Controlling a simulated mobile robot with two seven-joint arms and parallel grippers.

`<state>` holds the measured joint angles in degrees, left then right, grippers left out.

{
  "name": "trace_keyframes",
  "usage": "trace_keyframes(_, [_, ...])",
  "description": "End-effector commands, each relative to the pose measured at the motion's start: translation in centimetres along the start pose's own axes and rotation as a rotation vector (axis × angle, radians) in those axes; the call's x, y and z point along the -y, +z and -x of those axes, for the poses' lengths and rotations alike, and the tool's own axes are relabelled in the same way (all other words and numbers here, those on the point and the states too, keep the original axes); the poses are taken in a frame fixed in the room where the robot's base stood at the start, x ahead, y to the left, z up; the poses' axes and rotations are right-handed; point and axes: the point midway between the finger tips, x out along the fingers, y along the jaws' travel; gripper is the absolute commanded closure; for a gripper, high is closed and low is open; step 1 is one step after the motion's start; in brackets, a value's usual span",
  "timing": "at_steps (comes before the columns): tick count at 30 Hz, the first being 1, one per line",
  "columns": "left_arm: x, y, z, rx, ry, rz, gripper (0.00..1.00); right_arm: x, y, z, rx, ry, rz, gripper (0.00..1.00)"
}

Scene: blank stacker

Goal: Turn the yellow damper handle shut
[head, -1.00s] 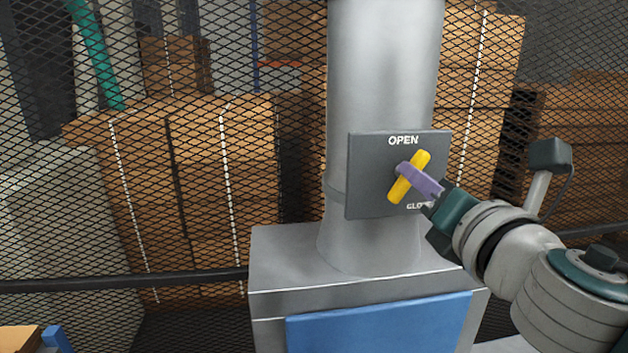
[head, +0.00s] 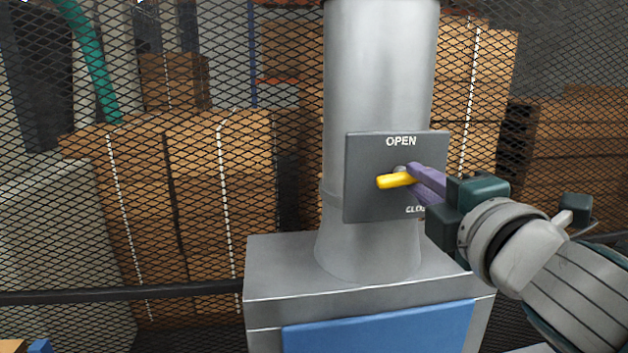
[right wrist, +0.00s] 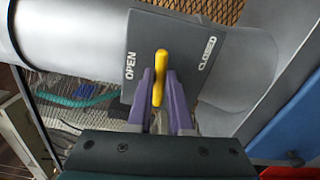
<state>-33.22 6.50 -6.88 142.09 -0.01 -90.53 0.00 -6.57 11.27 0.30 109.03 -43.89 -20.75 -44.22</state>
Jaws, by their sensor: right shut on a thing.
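The yellow damper handle (head: 395,181) sits on a dark grey plate (head: 365,155) fixed to the front of a grey duct. The plate reads OPEN at the top and CLOSED at the bottom, the latter partly hidden by my gripper in the head view. The handle lies nearly level, tilted slightly, its left end showing. My right gripper (head: 412,176) is shut on the handle with its purple fingers. In the right wrist view the handle (right wrist: 160,75) stands between the two fingers (right wrist: 160,98). My left gripper is not in view.
The vertical duct (head: 378,70) rises from a grey cabinet (head: 275,258) with a blue panel (head: 380,330). Behind is a black mesh fence (head: 60,215), with stacked cardboard (head: 220,190) beyond it. The space left of the duct, before the fence, looks clear.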

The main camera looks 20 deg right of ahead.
Motion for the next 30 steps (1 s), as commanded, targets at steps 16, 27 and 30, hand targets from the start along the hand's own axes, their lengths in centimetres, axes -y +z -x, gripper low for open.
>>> trace_keyframes(16, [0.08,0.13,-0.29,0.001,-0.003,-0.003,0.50,0.05,0.07,-0.02,0.002,0.001,-0.153,1.00])
trace_keyframes(27, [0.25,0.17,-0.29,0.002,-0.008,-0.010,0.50,0.07,0.07,-0.02,0.002,0.001,-0.154,0.78])
trace_keyframes(30, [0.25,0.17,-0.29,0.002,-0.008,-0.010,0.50,0.08,0.05,-0.02,0.001,0.001,-0.153,0.67])
